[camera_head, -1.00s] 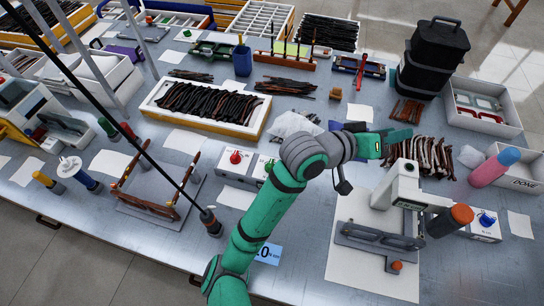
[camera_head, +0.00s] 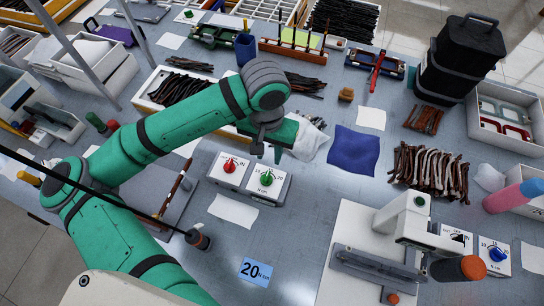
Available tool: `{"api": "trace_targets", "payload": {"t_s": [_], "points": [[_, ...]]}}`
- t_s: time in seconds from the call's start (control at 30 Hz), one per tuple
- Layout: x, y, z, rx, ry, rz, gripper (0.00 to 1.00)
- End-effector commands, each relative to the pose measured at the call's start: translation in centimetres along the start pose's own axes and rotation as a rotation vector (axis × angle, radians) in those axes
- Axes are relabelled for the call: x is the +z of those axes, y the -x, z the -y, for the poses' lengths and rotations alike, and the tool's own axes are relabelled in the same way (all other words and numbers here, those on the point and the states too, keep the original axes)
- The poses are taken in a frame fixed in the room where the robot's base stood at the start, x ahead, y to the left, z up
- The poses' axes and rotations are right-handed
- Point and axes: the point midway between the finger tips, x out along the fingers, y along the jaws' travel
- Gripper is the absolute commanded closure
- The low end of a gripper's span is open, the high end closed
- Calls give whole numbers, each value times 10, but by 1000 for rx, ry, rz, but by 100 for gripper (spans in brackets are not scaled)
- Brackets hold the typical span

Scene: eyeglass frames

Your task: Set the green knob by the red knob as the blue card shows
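The red knob (camera_head: 229,166) and the green knob (camera_head: 266,179) sit side by side on white-faced boxes in the middle of the table, the green one to the right. Printed marks surround both knobs. The green box reads "N·cm". The blue card (camera_head: 257,271) lies flat in front of them and reads "20 N·cm". My gripper (camera_head: 267,150) hangs just above and behind the green knob, apart from it. Its fingers are small and partly hidden, so I cannot tell whether they are open.
A blue knob (camera_head: 497,254) is on another box at the right. A white machine (camera_head: 408,222) stands left of it. A dark blue cloth (camera_head: 354,150) lies right of my gripper. A black-cabled tool (camera_head: 197,239) stands left of the card. Bare table lies between card and machine.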

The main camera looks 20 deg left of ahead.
Motion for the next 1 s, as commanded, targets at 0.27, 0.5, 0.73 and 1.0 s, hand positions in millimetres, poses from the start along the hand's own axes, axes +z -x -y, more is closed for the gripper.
{"api": "trace_targets", "payload": {"t_s": [0.27, 0.5, 0.73, 1.0], "points": [[5, -24, 6, -13, 9, 16, 71], [5, -67, 6, -11, 9, 15, 71], [5, -97, 6, -12, 7, 13, 71], [4, -108, 5, -11, 4, 11, 71]]}}
